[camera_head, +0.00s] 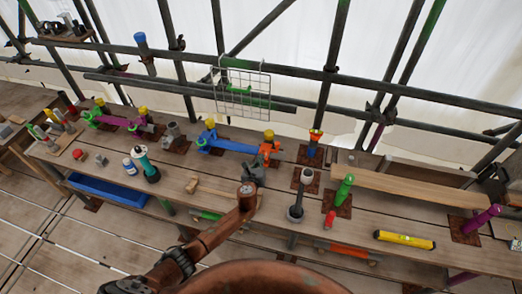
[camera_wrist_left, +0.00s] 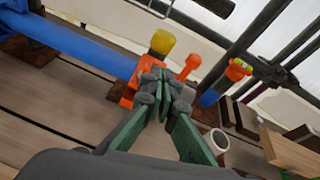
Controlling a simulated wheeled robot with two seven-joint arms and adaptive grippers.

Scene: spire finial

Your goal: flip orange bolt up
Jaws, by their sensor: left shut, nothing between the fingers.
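An orange coupler (camera_head: 268,150) sits at the right end of a blue tube (camera_head: 233,145), with a yellow-capped post (camera_head: 268,134) rising through it. In the left wrist view, its orange bolt (camera_wrist_left: 191,66) sticks up and slants to the right, with a round knob at its end. The orange clamp body (camera_wrist_left: 129,94) is partly hidden by the fingers. My left gripper (camera_head: 252,170) is shut and empty, just in front of the coupler; its fingertips (camera_wrist_left: 164,88) overlap the bolt's lower end in the left wrist view. I cannot tell whether they touch it. My right gripper is not in view.
A blue post with an orange and yellow top (camera_head: 314,143) stands to the right. Nearer are a grey post (camera_head: 296,198), a green tube (camera_head: 343,188) and a yellow level (camera_head: 404,240). A long plank (camera_head: 410,188) lies behind them. A wire rack (camera_head: 241,88) hangs behind the coupler.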

